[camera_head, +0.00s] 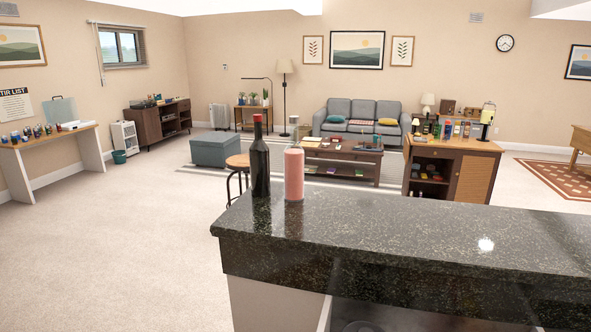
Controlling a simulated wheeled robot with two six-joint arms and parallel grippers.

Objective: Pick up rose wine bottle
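A dark, nearly black wine bottle (260,165) with a red top stands upright at the left end of the dark speckled counter (400,229). It is the only wine bottle I can make out on the counter, and I cannot tell the wine's colour through its dark body. Neither of my grippers is in view.
A pink cylinder (294,176) stands upright close to the right of the bottle. The counter's middle and right are bare. A round wooden stool (238,161) is behind the counter's left end. Open carpet (120,240) lies to the left.

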